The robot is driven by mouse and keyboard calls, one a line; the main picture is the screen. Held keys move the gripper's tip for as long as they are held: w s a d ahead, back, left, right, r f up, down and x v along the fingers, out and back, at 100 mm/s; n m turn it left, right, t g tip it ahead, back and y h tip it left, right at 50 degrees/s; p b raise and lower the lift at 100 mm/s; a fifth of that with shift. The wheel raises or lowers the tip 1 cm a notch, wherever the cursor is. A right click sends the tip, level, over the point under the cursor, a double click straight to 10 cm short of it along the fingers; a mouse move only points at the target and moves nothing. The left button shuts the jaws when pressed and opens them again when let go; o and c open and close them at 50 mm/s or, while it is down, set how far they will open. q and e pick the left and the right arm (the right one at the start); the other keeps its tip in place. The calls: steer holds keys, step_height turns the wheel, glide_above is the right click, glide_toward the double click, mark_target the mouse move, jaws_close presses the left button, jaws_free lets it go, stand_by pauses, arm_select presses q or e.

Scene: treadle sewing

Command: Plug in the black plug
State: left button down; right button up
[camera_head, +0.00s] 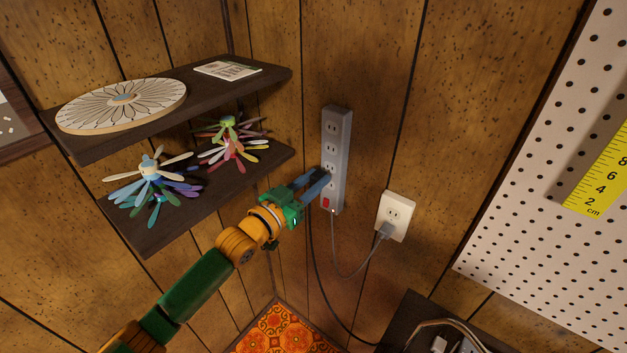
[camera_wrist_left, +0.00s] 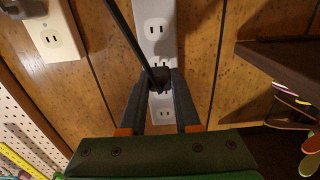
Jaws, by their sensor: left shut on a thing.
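My left gripper (camera_head: 322,181) is shut on the black plug at the lower part of the grey power strip (camera_head: 337,135), which is mounted upright on the wall. The left wrist view shows the black plug (camera_wrist_left: 160,80) between the fingertips, in front of the pale strip (camera_wrist_left: 160,42), with an outlet showing above it and another below. I cannot tell whether its prongs are inside a socket. Its black cord (camera_head: 315,255) hangs down the wall from the gripper. In the head view the fingers hide the plug. My right gripper is out of view.
A white wall outlet (camera_head: 396,212) to the right holds a grey plug (camera_head: 384,231), whose cord loops to the strip. Two dark shelves (camera_head: 240,83) with ornaments stand left of the gripper. A pegboard (camera_head: 540,190) is at the right.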

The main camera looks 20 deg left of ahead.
arm_select(q)
steer(key=shift+w, duration=0.2)
steer(key=shift+w+d+b, duration=0.2)
steer(key=shift+w+b, duration=0.1)
steer(key=shift+w+d+b, duration=0.2)
steer(key=shift+w+b, duration=0.2)
steer(key=shift+w, duration=0.2)
steer(key=shift+w+r, duration=0.1)
steer(key=shift+r, duration=0.05)
steer(key=c, duration=0.9)
jaws_free()
steer(key=o, duration=0.4)
steer(key=shift+w+d, duration=0.1)
steer(key=shift+c, duration=0.2)
